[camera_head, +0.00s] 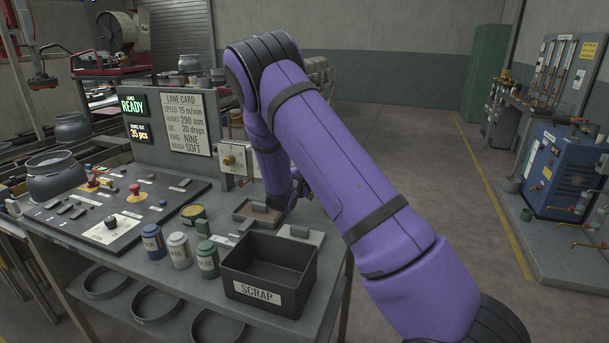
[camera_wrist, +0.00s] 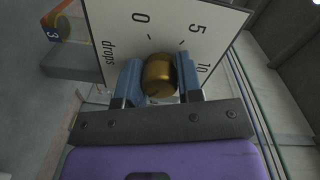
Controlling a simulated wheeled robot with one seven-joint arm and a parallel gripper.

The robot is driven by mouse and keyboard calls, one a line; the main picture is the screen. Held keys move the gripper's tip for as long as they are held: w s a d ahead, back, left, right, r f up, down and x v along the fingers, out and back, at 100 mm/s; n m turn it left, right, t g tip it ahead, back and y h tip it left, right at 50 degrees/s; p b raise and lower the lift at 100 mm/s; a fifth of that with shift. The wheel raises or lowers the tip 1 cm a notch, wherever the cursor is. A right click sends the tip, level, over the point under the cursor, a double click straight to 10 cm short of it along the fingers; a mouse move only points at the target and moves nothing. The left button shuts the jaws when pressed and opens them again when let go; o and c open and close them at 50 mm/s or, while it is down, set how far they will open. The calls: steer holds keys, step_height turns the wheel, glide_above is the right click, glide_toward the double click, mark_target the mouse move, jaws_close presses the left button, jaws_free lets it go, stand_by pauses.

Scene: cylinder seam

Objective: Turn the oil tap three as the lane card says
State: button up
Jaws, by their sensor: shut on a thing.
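In the wrist view, a brass knob (camera_wrist: 157,82) sits between the blue fingers of my gripper (camera_wrist: 160,66), which is shut on it. Behind it is a white dial plate (camera_wrist: 195,35) marked 0, 5, 10 and "drops". I see no pointer on the knob. A label with the number 3 (camera_wrist: 52,35) shows at the upper left. My arm hides the fingers and this tap there.
A black scrap bin (camera_head: 268,277) stands at the bench's front right. Several small cans, including a blue one (camera_head: 153,241), stand left of it. Another brass knob on a white plate (camera_head: 229,160) is left of my arm.

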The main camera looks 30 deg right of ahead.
steer(key=shift+f, duration=0.1)
steer(key=o, duration=0.9)
steer(key=v, duration=1.1)
steer(key=shift+w, duration=0.1)
